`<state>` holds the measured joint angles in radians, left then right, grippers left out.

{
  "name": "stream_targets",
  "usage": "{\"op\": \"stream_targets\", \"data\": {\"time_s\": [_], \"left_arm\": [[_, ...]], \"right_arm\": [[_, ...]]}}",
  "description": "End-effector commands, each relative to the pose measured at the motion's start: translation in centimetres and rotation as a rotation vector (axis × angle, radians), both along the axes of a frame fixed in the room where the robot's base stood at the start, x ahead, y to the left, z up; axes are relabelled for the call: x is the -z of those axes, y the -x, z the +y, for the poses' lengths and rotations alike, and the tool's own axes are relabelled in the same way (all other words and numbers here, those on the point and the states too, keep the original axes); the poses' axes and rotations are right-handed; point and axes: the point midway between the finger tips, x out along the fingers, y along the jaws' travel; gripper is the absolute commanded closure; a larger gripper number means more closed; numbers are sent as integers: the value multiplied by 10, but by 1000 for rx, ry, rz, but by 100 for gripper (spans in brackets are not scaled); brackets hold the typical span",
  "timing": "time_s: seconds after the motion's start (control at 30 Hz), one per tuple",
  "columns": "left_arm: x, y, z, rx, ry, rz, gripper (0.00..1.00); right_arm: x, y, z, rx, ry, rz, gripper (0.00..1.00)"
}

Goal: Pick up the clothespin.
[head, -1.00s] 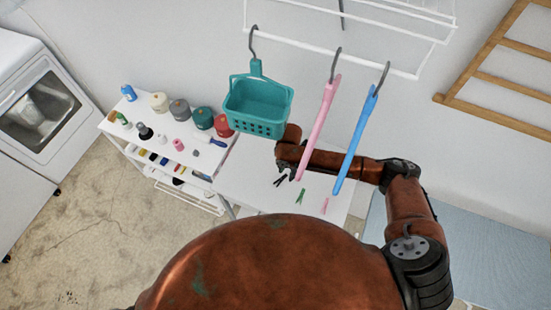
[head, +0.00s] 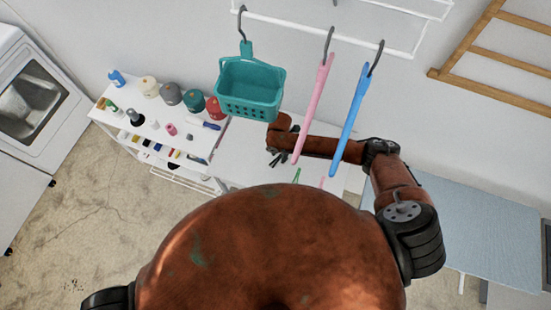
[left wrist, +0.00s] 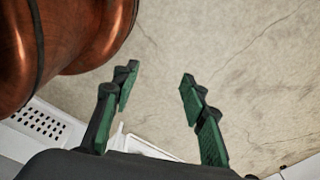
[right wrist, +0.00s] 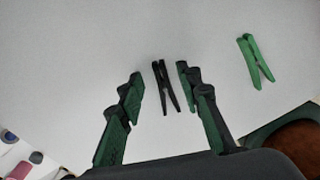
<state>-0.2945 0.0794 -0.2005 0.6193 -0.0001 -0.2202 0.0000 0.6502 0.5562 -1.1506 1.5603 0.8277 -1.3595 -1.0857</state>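A black clothespin (right wrist: 166,86) lies on a pale tabletop in the right wrist view, between and beyond my right gripper's open fingers (right wrist: 159,74); contact with it cannot be made out. A green clothespin (right wrist: 254,61) lies to its right, outside the fingers. In the head view the right gripper (head: 277,158) is low over the white table (head: 240,168). The green clothespin (head: 297,174) and a pink clothespin (head: 321,182) show just above my body's edge, partly hidden. My left gripper (left wrist: 158,82) is open and empty above the floor in the left wrist view.
A teal basket (head: 250,90), a pink hanger (head: 314,108) and a blue hanger (head: 350,115) hang from a white rack above the table. A white shelf (head: 152,128) with bottles and spools stands left. A blue-grey surface (head: 480,220) lies at right.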

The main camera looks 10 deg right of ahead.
Motion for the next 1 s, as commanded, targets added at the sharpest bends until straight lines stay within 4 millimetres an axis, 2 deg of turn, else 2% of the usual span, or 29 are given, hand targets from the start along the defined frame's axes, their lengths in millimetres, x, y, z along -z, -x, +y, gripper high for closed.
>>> {"op": "stream_targets", "data": {"time_s": [0.03,0.13,0.4,0.57,0.73,1.0], "left_arm": [[-1,-13,-1,2,1,-18,60],[-2,-21,-1,5,2,-29,60],[0,7,0,-3,-1,7,60],[1,14,1,-4,-1,16,60],[1,14,1,-4,-1,15,60],[0,0,0,-1,0,-2,60]], "right_arm": [[0,0,0,0,0,1,68],[0,0,0,0,0,1,70],[0,0,0,0,0,0,88],[0,0,0,0,0,0,99],[0,0,0,0,0,0,100],[-7,-1,0,1,-1,-1,100]]}}
